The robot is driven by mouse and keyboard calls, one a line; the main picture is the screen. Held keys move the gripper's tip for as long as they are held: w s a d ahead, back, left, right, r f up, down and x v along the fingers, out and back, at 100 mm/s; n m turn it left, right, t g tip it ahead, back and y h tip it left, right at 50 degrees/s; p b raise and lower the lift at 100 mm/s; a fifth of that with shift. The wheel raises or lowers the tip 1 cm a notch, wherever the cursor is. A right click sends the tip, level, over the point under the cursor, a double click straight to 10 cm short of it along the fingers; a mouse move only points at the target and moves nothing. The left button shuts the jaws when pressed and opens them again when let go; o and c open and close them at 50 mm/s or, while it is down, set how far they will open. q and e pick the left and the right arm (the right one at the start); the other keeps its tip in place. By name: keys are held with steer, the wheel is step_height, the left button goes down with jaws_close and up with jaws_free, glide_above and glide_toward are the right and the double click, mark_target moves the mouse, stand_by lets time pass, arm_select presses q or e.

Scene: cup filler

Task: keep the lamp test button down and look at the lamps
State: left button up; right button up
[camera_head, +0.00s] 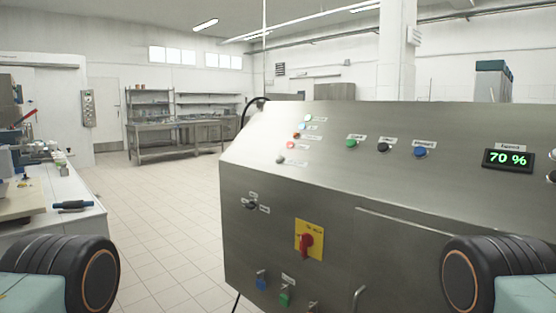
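The steel control cabinet (330,185) fills the right half of the head view. On its sloping panel, small lamps run in a slanting column: a green lamp (308,118), a light-blue lamp (302,126), an orange lamp (297,135) and a red lamp (290,145). A grey round element (281,160) sits below them. To the right are a green button (351,143), a black button (383,147) and a blue button (420,152). Labels are too small to read, so I cannot tell which is the lamp test button. Neither gripper is in view; only my arm parts show at the lower corners.
A display (508,159) reads 70 %. A red rotary switch on a yellow plate (309,240) and a key-like switch (250,203) project from the cabinet front. A white bench (75,225) stands at left. Tiled floor (165,220) lies clear between bench and cabinet.

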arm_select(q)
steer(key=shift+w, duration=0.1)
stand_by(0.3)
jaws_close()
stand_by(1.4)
